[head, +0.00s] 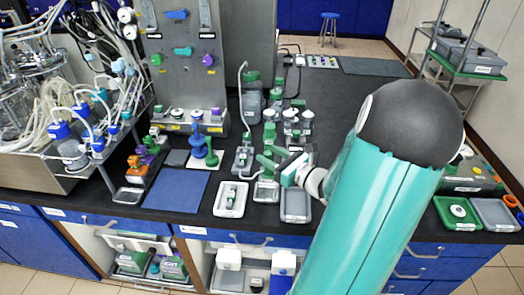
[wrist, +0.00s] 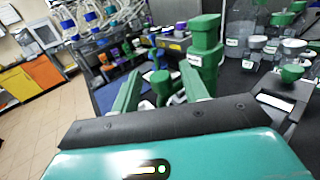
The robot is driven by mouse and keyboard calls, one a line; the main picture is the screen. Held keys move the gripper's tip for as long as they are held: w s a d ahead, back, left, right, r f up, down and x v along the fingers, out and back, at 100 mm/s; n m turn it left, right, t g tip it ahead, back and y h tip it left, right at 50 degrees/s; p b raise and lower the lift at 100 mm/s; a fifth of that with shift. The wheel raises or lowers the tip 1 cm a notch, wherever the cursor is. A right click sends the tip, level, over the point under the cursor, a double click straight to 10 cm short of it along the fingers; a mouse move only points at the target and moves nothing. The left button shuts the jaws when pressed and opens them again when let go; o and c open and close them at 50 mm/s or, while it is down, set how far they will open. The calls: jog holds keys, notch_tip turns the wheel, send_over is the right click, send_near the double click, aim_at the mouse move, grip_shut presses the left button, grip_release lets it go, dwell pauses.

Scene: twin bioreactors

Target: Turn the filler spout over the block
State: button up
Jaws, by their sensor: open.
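My gripper (head: 275,166) is open above the bench near the small filling stations, with its two green fingers apart. In the wrist view my gripper (wrist: 160,78) points at a small green part (wrist: 161,88) seen between the fingers, with a pale piece beside it; I cannot tell whether this is the filler spout. A tall green post (wrist: 206,45) with a white label stands just beyond the right finger. It seems to be the green column (head: 269,133) in the head view. A small block-like piece (head: 231,197) lies in a white tray (head: 220,212); whether it is the task's block is unclear.
A grey tray (head: 296,206) sits by the front edge, close to my arm. White-capped bottles (head: 291,120) stand behind the gripper. A blue mat (head: 176,189) and a blue stand (head: 198,130) are to the left. The dark bench behind is mostly clear.

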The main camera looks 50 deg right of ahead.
jog(key=shift+w+a, duration=0.1)
jog(key=shift+w, duration=1.65)
jog(key=shift+c, duration=0.4)
grip_shut()
